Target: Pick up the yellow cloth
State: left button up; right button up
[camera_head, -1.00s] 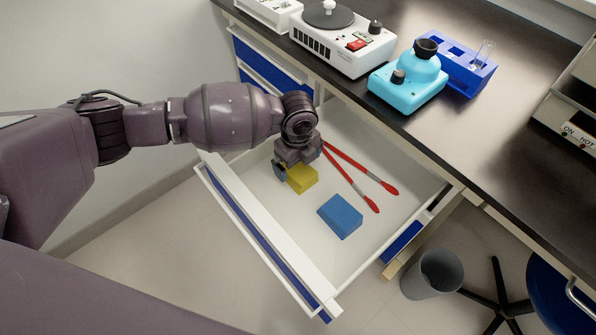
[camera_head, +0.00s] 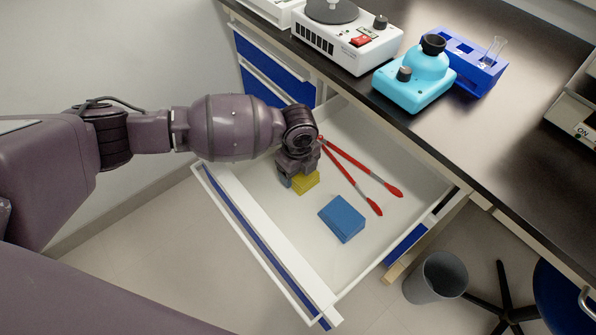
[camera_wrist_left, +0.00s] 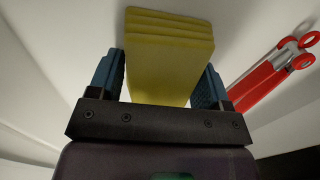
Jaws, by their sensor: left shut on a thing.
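The yellow cloth (camera_head: 306,182) is a folded block in the open white drawer, partly hidden under my left gripper (camera_head: 298,180). In the left wrist view the yellow cloth (camera_wrist_left: 168,58) shows its stacked layers between the two blue fingers of my left gripper (camera_wrist_left: 162,80). The left gripper is shut on the cloth, with one finger on each side. I cannot tell whether the cloth still touches the drawer floor. My right gripper is not in view.
In the drawer (camera_head: 268,222), a blue block (camera_head: 342,218) lies in front of the cloth and red-handled tongs (camera_head: 350,170) lie to its right. The dark bench top (camera_head: 480,140) overhangs behind, with a white hotplate (camera_head: 345,40) and a turquoise device (camera_head: 415,80) on it.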

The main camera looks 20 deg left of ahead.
pick_arm(q)
notch_tip(320, 180, up, 20)
jog(key=p, duration=0.5)
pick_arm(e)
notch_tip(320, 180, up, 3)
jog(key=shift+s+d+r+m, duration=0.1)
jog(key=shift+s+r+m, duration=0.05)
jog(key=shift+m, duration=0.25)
